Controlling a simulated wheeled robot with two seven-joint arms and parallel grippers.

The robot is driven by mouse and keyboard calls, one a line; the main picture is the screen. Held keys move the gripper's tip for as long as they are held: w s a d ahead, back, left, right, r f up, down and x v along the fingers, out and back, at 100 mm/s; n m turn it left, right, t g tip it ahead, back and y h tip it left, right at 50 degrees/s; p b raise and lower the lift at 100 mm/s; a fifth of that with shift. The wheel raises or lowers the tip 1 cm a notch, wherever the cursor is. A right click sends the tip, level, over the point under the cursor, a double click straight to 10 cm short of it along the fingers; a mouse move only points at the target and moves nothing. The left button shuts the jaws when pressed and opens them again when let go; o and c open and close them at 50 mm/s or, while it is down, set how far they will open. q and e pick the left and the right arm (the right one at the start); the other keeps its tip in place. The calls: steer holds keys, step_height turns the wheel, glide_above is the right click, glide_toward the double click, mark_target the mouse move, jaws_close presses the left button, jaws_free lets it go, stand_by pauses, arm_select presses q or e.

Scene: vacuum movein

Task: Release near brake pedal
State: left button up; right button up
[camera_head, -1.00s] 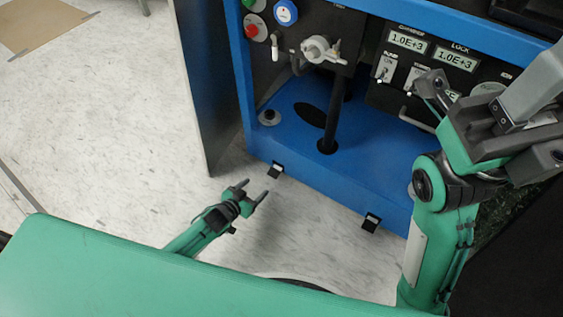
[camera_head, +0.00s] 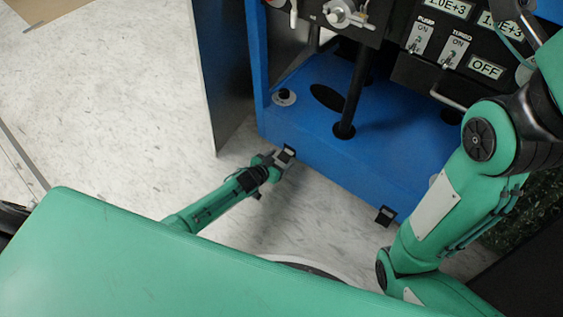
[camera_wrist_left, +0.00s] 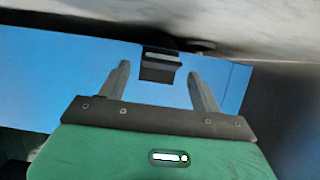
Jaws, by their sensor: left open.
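A black brake pedal (camera_head: 289,150) sticks out from the lower left front edge of the blue cart (camera_head: 340,165). My left gripper (camera_head: 282,157) is low at this pedal, its arm reaching in from the left. In the left wrist view the open left gripper (camera_wrist_left: 158,72) has its two fingers apart, one on each side of the pedal (camera_wrist_left: 160,66). I see gaps between the fingers and the pedal; any contact is not clear. A second black pedal (camera_head: 385,215) is at the cart's lower right. My right arm rises at the right; its jaw state is unclear at the top edge.
The cart carries a control panel with switches (camera_head: 453,52), a black post (camera_head: 355,95) and a valve (camera_head: 343,14). A dark panel (camera_head: 228,80) stands just left of the cart. Pale floor (camera_head: 110,110) is open at the left.

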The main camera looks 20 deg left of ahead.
arm_select(q)
steer(key=shift+w+d+f, duration=0.25)
steer(key=shift+w, duration=0.35)
steer(key=shift+c, duration=0.3)
